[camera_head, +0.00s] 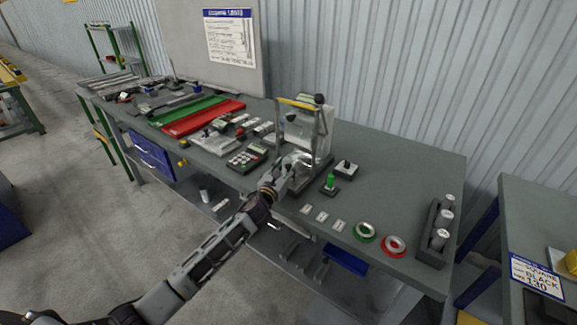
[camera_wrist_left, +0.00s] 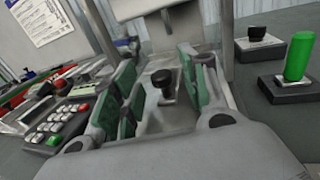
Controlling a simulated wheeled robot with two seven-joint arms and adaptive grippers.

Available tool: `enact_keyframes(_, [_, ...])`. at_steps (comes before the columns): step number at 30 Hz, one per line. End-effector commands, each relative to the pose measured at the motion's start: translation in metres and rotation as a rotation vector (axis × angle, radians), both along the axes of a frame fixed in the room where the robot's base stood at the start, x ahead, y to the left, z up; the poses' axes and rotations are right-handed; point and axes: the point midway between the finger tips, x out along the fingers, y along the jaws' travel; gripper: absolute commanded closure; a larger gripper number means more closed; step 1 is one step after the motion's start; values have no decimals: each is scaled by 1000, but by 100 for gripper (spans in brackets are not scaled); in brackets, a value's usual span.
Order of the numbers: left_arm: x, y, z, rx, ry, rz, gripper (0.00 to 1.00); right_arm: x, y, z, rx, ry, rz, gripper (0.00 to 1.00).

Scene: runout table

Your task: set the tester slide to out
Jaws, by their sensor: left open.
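The tester (camera_head: 303,133) stands on the grey table, a clear-sided frame with a yellow bar and a black knob on top. In the left wrist view a black round knob (camera_wrist_left: 163,82) stands on a pale slide plate (camera_wrist_left: 165,120) at the tester's foot. My left gripper (camera_head: 291,168) is at the tester's front. Its green-padded fingers are open, one on each side of the black knob, with visible gaps; contact is not seen. The gripper covers the knob in the head view. My right gripper is not in view.
Right of the tester stand a green-handled post (camera_head: 330,182) and a black-knobbed base (camera_head: 346,168). A keypad (camera_head: 247,158) lies left of it. Green (camera_head: 364,232) and red (camera_head: 394,246) rings and a block of cylinders (camera_head: 431,247) sit further right. The table's back right is clear.

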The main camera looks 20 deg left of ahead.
Motion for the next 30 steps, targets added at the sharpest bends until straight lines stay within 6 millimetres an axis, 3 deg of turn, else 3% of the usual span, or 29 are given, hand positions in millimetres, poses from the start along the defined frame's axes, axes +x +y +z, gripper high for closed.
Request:
enact_keyframes(9, [21,-3,0,-2,1,1,56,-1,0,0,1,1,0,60])
enact_keyframes(21, [24,-3,0,-1,1,0,56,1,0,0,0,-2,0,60])
enact_keyframes(30, [24,-3,0,-1,1,0,92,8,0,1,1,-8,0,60])
